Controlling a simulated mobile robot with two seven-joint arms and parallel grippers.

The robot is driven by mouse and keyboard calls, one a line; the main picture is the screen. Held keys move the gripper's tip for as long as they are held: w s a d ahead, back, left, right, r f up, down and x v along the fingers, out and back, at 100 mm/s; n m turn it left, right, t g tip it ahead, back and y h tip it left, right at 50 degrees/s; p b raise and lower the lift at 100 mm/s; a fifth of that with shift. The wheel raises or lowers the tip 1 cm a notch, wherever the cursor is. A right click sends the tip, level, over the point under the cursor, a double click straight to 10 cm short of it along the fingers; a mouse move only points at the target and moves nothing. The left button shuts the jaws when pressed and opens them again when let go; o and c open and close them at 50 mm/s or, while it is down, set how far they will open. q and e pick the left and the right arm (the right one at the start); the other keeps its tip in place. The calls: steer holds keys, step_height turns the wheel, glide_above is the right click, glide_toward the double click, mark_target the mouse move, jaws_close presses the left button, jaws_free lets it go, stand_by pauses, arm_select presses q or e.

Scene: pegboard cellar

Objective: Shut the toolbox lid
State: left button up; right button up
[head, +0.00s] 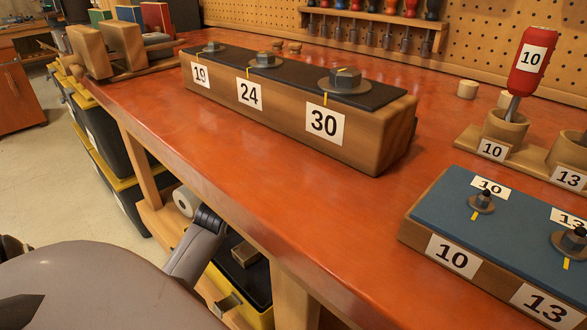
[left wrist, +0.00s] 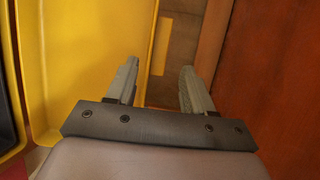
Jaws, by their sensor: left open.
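A yellow and dark toolbox (head: 258,317) shows in part under the bench at the bottom of the head view; the bench edge and my arm hide the rest. I cannot tell its lid's position there. In the left wrist view a broad yellow surface (left wrist: 75,60), which looks like part of the toolbox, fills the left side. My left gripper (left wrist: 158,82) is open and empty, with its left finger over or close beside the yellow edge. I cannot tell whether it touches. In the head view my left arm comes in low and its fingers are hidden. My right gripper is not in view.
The red-orange bench top (head: 190,125) carries a long block with bolts (head: 370,140), a blue-topped block (head: 425,215) and a red-handled screwdriver (head: 530,60) in a wooden holder. Dark bins with yellow rims (head: 95,135) stand under the bench at left. Floor at left is clear.

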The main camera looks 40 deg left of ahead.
arm_select(q)
steer(key=shift+b+x, duration=1)
steer(key=shift+x, duration=2.3)
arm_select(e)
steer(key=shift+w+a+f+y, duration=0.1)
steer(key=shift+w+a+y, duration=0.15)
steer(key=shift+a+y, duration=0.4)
arm_select(q)
steer(key=shift+a, duration=0.1)
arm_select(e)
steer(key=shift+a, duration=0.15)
arm_select(q)
jaws_close()
